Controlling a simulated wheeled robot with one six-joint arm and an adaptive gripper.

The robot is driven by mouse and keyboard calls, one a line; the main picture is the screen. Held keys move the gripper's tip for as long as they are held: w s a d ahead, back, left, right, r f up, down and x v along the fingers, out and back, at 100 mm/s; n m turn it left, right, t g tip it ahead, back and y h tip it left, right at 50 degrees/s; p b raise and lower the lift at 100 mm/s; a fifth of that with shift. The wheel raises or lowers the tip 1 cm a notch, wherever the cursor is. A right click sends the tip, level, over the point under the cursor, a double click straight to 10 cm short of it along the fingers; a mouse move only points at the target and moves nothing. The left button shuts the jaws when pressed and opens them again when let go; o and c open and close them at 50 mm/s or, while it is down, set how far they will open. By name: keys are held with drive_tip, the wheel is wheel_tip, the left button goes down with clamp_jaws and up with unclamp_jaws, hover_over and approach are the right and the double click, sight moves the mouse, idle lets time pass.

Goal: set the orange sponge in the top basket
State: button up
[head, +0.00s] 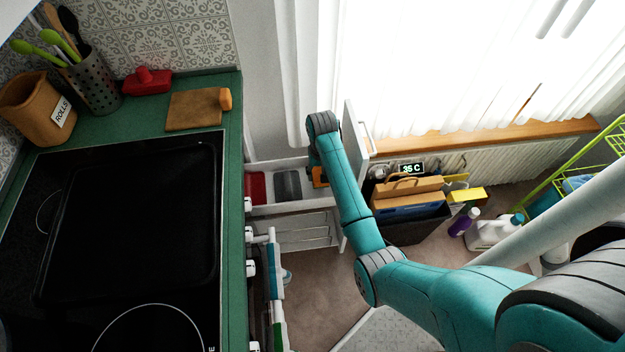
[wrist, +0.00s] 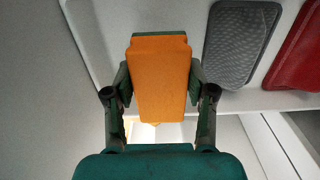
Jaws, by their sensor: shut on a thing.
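My gripper (wrist: 160,95) is shut on the orange sponge (wrist: 160,75), with one finger on each side of it in the wrist view. In the head view a bit of the sponge (head: 320,177) shows beside my arm; the fingers are mostly hidden there. The top basket (head: 290,208) looks like a white pull-out tray beside the green counter. In the wrist view the sponge overlaps the tray's white inside (wrist: 175,15). I cannot tell whether the sponge touches it.
A grey pad (wrist: 240,42) and a red pad (wrist: 297,50) lie in the tray, to the right of the sponge in the wrist view. An open white door panel (head: 357,130) stands close to my arm. A dark crate (head: 412,222) with brown items sits right of it.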

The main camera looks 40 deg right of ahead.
drive_tip(key=shift+f, duration=2.5)
drive_tip(key=shift+f, duration=0.1)
drive_tip(key=o, duration=1.3)
drive_tip(key=shift+c, duration=0.2)
wheel_tip(320, 180, up, 12)
drive_tip(key=shift+r, duration=0.1)
